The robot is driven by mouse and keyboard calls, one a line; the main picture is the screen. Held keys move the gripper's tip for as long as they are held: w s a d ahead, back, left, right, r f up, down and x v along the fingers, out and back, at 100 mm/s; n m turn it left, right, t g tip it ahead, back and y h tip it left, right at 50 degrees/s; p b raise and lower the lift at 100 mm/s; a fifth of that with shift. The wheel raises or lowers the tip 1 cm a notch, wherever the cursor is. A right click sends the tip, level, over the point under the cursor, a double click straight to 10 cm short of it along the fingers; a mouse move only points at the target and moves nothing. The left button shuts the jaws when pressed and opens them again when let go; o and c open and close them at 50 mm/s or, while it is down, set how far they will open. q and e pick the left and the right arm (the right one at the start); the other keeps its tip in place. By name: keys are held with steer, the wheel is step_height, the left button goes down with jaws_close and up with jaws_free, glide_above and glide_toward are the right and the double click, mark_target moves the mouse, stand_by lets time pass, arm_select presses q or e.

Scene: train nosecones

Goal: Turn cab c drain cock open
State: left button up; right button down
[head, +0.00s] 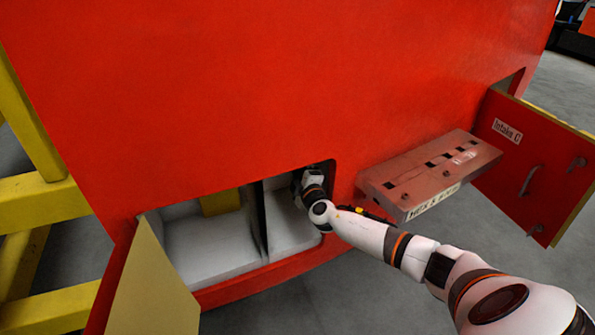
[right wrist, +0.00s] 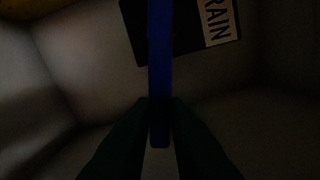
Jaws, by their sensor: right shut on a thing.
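The blue handle (right wrist: 160,60) of the drain cock runs upright through the middle of the dark right wrist view. A black plate (right wrist: 190,50) behind it carries a pale label (right wrist: 218,22) whose visible letters read "RAIN". My right gripper (right wrist: 160,104) is shut on the blue handle near its lower end. In the head view my right arm reaches into the right part of an open compartment (head: 200,245) low in the red nosecone (head: 250,90). My fingers and the handle are hidden there. My left gripper is not in view.
A thin divider (head: 258,222) splits the compartment, just left of my wrist. An open yellowish door (head: 150,290) hangs at its left. A box-like step (head: 430,175) juts out on the right, beside an open red door labelled "Intake C" (head: 525,165). Yellow beams (head: 40,205) stand left.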

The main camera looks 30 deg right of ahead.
steer(key=shift+d+r+n, duration=0.1)
steer(key=shift+r+n, duration=0.4)
steer(key=shift+n, duration=0.35)
steer(key=shift+d+r+n, duration=0.1)
steer(key=shift+r+n, duration=0.35)
steer(key=shift+n, duration=0.4)
steer(key=c, duration=1.4)
jaws_free()
steer(key=shift+s+a, duration=0.1)
steer(key=shift+s, duration=0.05)
steer(key=v, duration=1.1)
steer(key=shift+s, duration=0.4)
